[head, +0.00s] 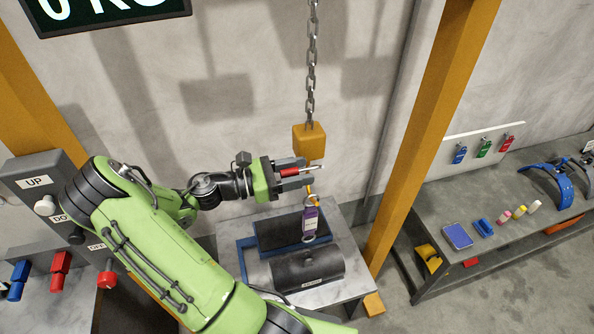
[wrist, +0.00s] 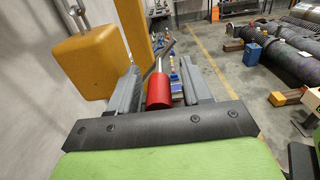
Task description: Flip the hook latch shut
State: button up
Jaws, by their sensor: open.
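An orange hook block (head: 309,141) hangs on a chain; it also shows in the wrist view at left (wrist: 92,62). Below it is the orange hook (head: 311,189), partly hidden by my gripper. A purple tag (head: 310,219) hangs by a ring at the hook. My gripper (head: 307,172) is open just under the block. A red cylindrical grip (head: 290,172) with a thin metal rod, apparently the latch lever, lies between its fingers. In the wrist view this red grip (wrist: 158,92) sits between the two grey fingers, nearer the left one. Whether a finger touches it, I cannot tell.
A dark barrel (head: 308,269) and a blue cradle (head: 243,249) are on the table (head: 349,246) below. An orange post (head: 408,140) stands right of the hook. A bench (head: 480,193) with small items and padlocks is further right. A control box (head: 40,185) is at left.

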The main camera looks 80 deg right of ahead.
grip_shut()
jog(key=shift+f+m, duration=0.1)
jog(key=shift+m, duration=0.2)
notch_tip(320, 180, down, 9)
jog(key=m+b, duration=1.3)
jog(key=m, duration=0.6)
jog(key=shift+w+d, duration=0.25)
jog(key=shift+d, duration=0.15)
jog(key=shift+m, duration=0.3)
grip_release()
jog(key=shift+r, duration=0.2)
jog(key=shift+w, duration=0.1)
